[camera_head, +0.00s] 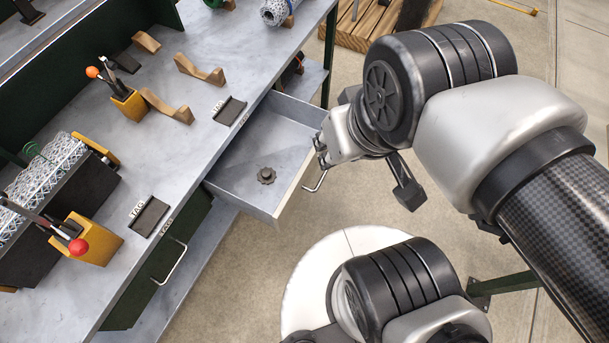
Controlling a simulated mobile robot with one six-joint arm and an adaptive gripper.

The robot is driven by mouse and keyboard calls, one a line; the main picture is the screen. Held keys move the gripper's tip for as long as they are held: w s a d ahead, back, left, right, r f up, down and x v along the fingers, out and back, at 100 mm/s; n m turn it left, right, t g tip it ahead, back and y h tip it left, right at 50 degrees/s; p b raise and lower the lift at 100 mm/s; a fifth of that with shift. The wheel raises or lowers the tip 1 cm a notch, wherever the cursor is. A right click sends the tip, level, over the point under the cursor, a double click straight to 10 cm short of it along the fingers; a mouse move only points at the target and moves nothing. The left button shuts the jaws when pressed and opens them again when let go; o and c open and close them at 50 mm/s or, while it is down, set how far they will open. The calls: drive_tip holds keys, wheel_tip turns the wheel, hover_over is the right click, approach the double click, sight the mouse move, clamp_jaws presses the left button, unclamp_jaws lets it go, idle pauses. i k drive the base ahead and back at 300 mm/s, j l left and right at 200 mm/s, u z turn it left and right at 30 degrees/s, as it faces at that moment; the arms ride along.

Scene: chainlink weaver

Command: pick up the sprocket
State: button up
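The sprocket (266,175) is a small dark toothed disc. It lies flat on the grey floor of an open drawer (228,193), toward the drawer's front half. My gripper (322,150) is at the drawer's right edge, to the right of and above the sprocket in the picture, apart from it. My wrist and arm links hide most of the gripper, so its fingers are hard to make out and I cannot tell whether it is open or shut. The sprocket itself is fully in view.
The drawer sticks out of a grey workbench (165,75) and has a metal handle (316,183). A closed drawer handle (170,262) is below left. Wooden cradles (199,70), yellow blocks with levers (88,239) and a chainlink roll (277,11) stand on the bench. The drawer is otherwise empty.

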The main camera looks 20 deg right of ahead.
sight(266, 175)
drive_tip(key=j+z, duration=0.85)
